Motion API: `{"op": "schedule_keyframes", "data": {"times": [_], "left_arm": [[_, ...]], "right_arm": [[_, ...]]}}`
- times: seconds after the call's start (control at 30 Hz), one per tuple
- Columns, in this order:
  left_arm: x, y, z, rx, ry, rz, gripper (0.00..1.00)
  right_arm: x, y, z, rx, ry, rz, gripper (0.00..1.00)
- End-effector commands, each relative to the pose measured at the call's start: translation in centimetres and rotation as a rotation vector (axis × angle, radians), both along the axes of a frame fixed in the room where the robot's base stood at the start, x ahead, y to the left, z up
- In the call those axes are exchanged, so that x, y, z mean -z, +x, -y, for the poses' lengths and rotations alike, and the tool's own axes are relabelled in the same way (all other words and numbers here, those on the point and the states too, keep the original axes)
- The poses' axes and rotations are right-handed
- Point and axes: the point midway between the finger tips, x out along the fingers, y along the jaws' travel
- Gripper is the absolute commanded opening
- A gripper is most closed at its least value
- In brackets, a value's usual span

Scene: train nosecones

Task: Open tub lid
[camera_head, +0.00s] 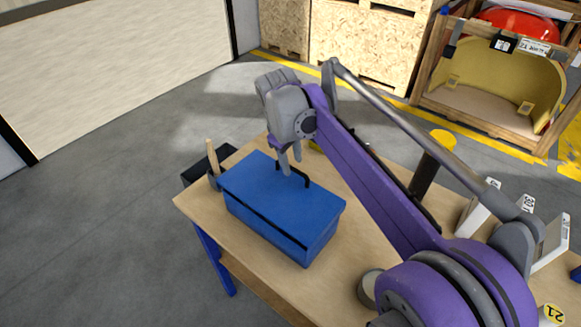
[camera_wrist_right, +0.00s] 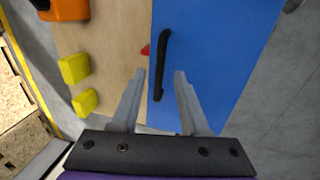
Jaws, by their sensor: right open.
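The blue tub (camera_head: 270,229) stands on the wooden table with its blue lid (camera_head: 262,194) shut. A black handle (camera_head: 294,176) sits on the lid near its far edge; it also shows in the right wrist view (camera_wrist_right: 162,65). My right gripper (camera_head: 290,168) is over the lid at the handle. In the right wrist view its two fingers (camera_wrist_right: 160,95) are open and apart, with the near end of the handle between them. I cannot tell whether the fingers touch the handle. My left gripper is not in view.
The wooden table (camera_head: 192,205) has a black box (camera_head: 192,175) and a wooden-handled tool (camera_head: 212,157) beside the tub's left end. White numbered holders (camera_head: 478,208) stand at the right. Yellow blocks (camera_wrist_right: 74,68) lie near the tub in the wrist view.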

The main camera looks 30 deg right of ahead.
Motion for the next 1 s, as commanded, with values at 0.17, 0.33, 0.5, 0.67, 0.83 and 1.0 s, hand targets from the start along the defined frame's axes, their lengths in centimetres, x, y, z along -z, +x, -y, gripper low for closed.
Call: {"op": "schedule_keyframes", "data": {"times": [0.17,0.33,0.5,0.67,0.83,1.0], "left_arm": [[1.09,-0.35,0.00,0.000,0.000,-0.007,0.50],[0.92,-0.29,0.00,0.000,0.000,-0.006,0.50],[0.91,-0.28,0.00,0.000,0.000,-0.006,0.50],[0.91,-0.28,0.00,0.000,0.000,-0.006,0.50],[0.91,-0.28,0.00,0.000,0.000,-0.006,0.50],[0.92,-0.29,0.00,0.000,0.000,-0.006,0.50]], "right_arm": [[1.32,-0.18,0.17,0.000,0.000,0.001,0.45],[1.13,-0.14,0.17,0.000,0.000,0.002,0.45],[1.12,-0.13,0.16,0.000,0.000,0.002,0.21],[1.12,-0.13,0.15,-0.001,0.001,0.002,0.00],[1.13,-0.13,0.15,-0.001,0.001,0.002,0.00],[1.13,-0.13,0.15,-0.001,0.001,0.002,0.00]]}}
